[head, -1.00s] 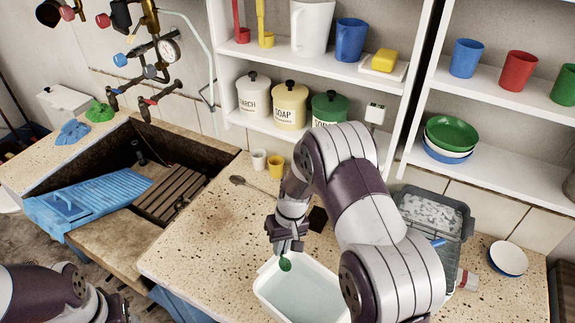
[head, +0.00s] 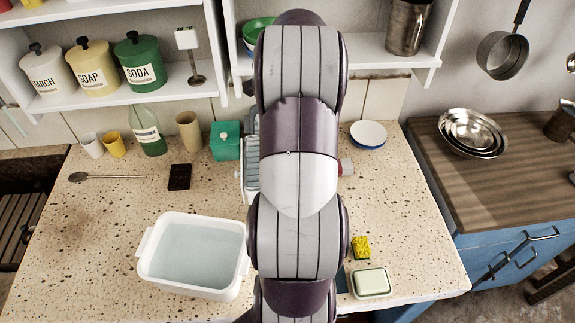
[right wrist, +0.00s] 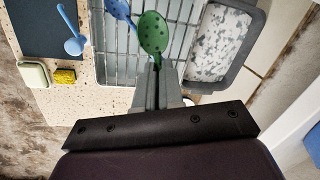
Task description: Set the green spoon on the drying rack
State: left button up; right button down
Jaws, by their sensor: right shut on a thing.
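The green spoon (right wrist: 153,33), with dark spots or holes in its bowl, is in the right wrist view. My right gripper (right wrist: 157,72) is shut on it, its handle mostly hidden between the fingers. The bowl appears over the grey wire drying rack (right wrist: 112,68); I cannot tell whether it touches. In the head view my right arm covers most of the rack, leaving a sliver at its left edge (head: 252,172), and hides the right gripper and spoon. My left gripper is in neither view.
A blue spoon (right wrist: 118,10) lies at the rack; a blue ladle (right wrist: 74,44) lies on a dark panel (right wrist: 40,28). A grey tray (right wrist: 222,48) with a speckled item adjoins the rack. A white water basin (head: 193,256), yellow sponge (head: 361,247) and soap dish (head: 371,282) stand on the counter.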

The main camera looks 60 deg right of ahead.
jog(key=s+d+r+m, duration=0.2)
jog(key=s+d+m, duration=0.1)
jog(key=s+m, duration=0.15)
jog(key=shift+n+h, duration=0.25)
jog(key=shift+h, duration=0.15)
jog(key=w+f, duration=0.2)
jog(key=w, duration=0.1)
jog(key=w+f, duration=0.2)
jog(key=w, duration=0.2)
jog(key=w+f+p, duration=0.1)
jog(key=w+f, duration=0.2)
jog(key=shift+w+a+f, duration=0.1)
jog(key=shift+w, duration=0.05)
jog(key=f, duration=0.3)
jog(key=shift+a+f+p, duration=0.2)
jog(key=shift+f+p, duration=0.1)
jog(key=shift+p, duration=0.1)
jog(key=shift+f, duration=0.3)
jog(key=c, duration=1.3)
grip_release()
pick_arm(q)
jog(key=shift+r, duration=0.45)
pick_arm(e)
jog(key=shift+o, duration=0.2)
jog(key=shift+d, duration=0.1)
